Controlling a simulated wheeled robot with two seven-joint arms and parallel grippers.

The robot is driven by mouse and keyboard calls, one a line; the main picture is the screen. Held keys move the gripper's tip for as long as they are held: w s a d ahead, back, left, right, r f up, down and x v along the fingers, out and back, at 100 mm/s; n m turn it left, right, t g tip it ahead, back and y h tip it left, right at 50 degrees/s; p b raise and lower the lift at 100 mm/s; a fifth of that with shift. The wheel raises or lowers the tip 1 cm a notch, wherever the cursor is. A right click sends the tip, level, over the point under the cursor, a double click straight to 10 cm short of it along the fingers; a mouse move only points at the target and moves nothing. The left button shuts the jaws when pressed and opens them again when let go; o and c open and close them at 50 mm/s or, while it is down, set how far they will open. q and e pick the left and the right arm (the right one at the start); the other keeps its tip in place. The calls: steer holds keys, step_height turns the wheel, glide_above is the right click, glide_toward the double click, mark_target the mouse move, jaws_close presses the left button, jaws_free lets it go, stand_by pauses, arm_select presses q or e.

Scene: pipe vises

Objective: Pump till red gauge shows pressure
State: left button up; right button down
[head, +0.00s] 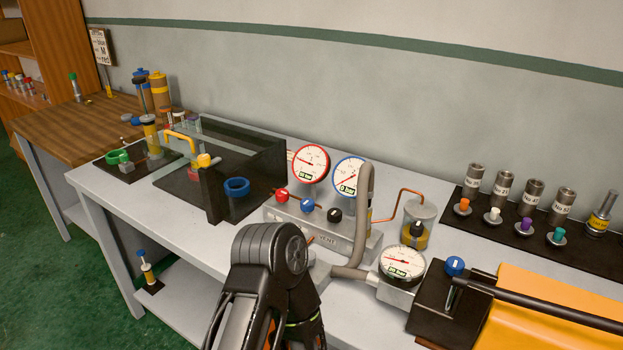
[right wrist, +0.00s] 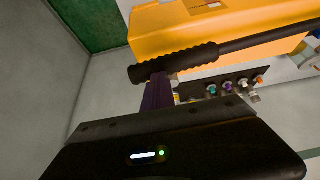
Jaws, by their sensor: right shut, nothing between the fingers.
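The red-rimmed gauge (head: 311,164) stands on a grey valve block (head: 345,243); its small label seems to show zero bar. A blue-rimmed gauge (head: 350,176) stands to its right, and a third gauge (head: 402,263) sits lower, by the pump. The orange pump (head: 550,312) is at the lower right, with a black lever (head: 560,318) running off the right edge. The right wrist view shows the lever's ribbed grip (right wrist: 190,60) and the orange body. My right gripper (right wrist: 158,80) is shut and empty, its tips at the grip; contact is unclear. My left gripper is not seen.
Red (head: 281,195), blue (head: 307,205) and black (head: 335,214) knobs sit on the block. A blue knob (head: 455,265) is on the pump's black end. A dark mat (head: 590,252) holds several cylinders. A black tray (head: 188,184) is at left. My dark arm link fills the bottom centre.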

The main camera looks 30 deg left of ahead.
steer(key=shift+d+f+b, duration=0.15)
steer(key=shift+f+b, duration=0.75)
steer(key=shift+f, duration=0.25)
steer(key=shift+d+f+b, duration=0.1)
steer(key=shift+f+b, duration=0.75)
steer(key=shift+f, duration=0.3)
steer(key=shift+s+f, duration=0.2)
steer(key=shift+f, duration=0.05)
steer(key=r+p, duration=0.1)
steer(key=r, duration=0.1)
steer(key=r+p, duration=0.4)
steer(key=shift+w+a+r, duration=0.15)
steer(key=shift+a+r, duration=0.15)
steer(key=shift+r, duration=0.05)
steer(key=shift+r+p, duration=0.2)
steer(key=shift+p, duration=0.1)
